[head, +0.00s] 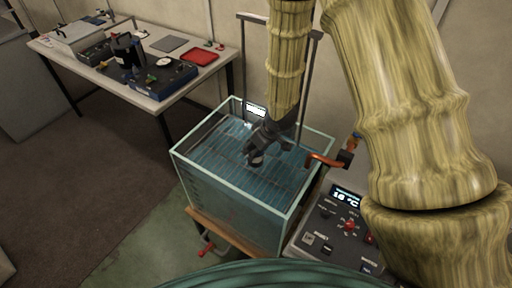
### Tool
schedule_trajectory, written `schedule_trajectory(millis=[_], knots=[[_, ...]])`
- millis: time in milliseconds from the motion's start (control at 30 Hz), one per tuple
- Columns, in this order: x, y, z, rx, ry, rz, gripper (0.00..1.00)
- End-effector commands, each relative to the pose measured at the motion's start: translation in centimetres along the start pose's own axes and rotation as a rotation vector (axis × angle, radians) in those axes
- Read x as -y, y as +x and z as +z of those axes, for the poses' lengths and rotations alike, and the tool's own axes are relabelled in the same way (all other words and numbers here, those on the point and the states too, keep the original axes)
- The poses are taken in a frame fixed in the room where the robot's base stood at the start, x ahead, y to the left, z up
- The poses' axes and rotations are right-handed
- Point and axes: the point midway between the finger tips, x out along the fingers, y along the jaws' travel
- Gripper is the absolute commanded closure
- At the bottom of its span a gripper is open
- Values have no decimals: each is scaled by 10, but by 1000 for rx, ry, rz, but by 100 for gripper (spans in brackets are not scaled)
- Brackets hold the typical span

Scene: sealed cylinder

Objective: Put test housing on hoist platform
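My gripper (254,155) points down over the glass tank (236,212), near its middle. A small dark round piece with a pale band (257,162) shows at the fingertips. I cannot tell whether it is the test housing or part of the gripper, or whether the fingers are shut on it. The hoist is a grey upright frame (244,65) at the back of the tank. A slatted surface (215,153) inside the tank, seen through bluish water, looks like its platform. A dark cylinder (127,50) stands at the blue bench device on the left table.
An orange-red lever (324,160) sits at the tank's right rim. A control panel (340,222) reading about 18 °C stands right of the tank. The left table (150,95) holds the blue device (160,80), a red tray (200,57) and instruments. Floor between is clear.

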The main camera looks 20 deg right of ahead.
Motion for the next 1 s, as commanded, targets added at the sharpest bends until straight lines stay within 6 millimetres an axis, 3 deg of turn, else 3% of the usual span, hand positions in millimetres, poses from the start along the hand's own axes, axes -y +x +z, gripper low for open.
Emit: schedule_trajectory(millis=[33,100,133,567,1000], knots=[[0,0,0,0,0,0,39],[0,0,0,0,0,0,26],[0,0,0,0,0,0,25],[0,-4,-1,0,0,0,25],[-1,-47,-1,-2,1,0,25]])
